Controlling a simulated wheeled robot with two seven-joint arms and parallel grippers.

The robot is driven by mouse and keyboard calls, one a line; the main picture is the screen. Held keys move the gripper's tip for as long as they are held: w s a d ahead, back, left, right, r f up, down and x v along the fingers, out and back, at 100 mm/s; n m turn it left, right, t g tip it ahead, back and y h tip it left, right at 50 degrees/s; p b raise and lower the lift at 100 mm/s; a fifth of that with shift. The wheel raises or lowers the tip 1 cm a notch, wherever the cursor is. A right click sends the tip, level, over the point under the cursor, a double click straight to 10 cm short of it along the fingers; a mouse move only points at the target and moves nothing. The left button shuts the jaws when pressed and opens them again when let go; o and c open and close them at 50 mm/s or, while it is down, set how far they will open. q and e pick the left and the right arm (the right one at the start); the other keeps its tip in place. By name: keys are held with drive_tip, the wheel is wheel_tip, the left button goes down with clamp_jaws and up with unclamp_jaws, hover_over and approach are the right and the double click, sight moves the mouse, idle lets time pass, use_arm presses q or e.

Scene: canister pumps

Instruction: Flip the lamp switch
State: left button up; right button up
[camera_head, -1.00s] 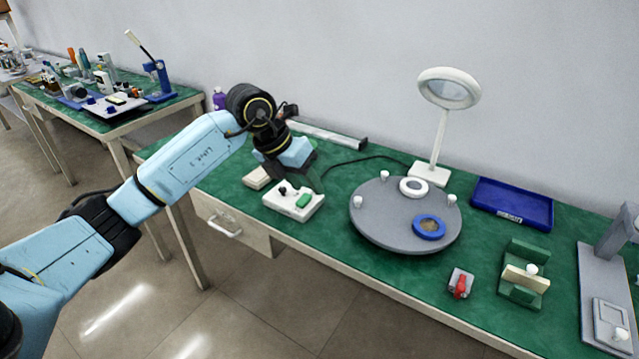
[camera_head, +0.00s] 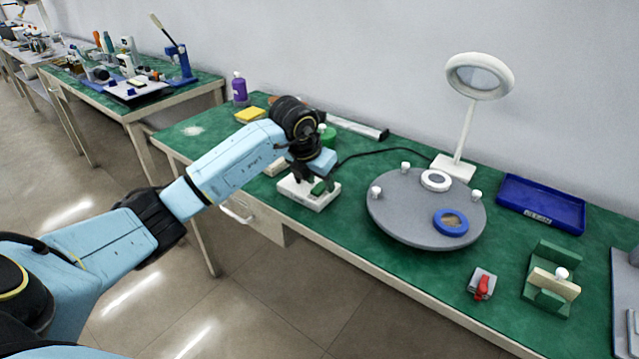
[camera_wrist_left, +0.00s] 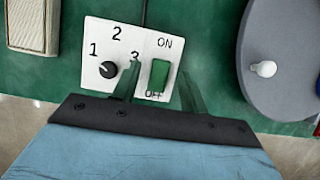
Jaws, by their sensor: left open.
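A white switch box (camera_head: 300,199) lies near the front edge of the green table. The wrist view shows its panel (camera_wrist_left: 108,36) with a black knob (camera_wrist_left: 108,70), marks 1, 2, 3, and a green rocker switch (camera_wrist_left: 159,75) between ON and OFF. My left gripper (camera_head: 317,187) is over the box, pointing down. In the wrist view its open fingers (camera_wrist_left: 159,84) stand on either side of the rocker, with nothing held. Whether they touch it I cannot tell. A white ring lamp (camera_head: 462,130) stands at the back. My right gripper is out of view.
A grey round plate (camera_head: 410,220) with white pegs and a blue ring (camera_head: 451,222) is right of the box. A blue tray (camera_head: 541,204), a green fixture (camera_head: 552,280) and a red-handled part (camera_head: 482,286) are farther right. A black cable runs behind the box.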

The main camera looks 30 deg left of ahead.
use_arm(q)
drive_tip(key=shift+w+f, duration=0.15)
drive_tip(key=shift+f, duration=0.2)
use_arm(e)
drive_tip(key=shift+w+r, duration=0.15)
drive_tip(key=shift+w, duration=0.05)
use_arm(q)
drive_tip(key=shift+c, duration=0.3)
clamp_jaws()
drive_tip(key=g+p, duration=0.2)
drive_tip(key=p, duration=0.1)
drive_tip(key=shift+w+g, duration=0.35)
drive_tip(key=shift+g, duration=0.05)
drive_tip(key=shift+g+p, duration=0.35)
drive_tip(key=shift+g, duration=0.05)
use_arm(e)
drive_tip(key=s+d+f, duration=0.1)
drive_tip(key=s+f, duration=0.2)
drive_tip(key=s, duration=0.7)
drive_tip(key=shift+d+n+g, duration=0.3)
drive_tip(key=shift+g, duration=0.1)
use_arm(q)
drive_tip(key=shift+o, duration=0.3)
unclamp_jaws()
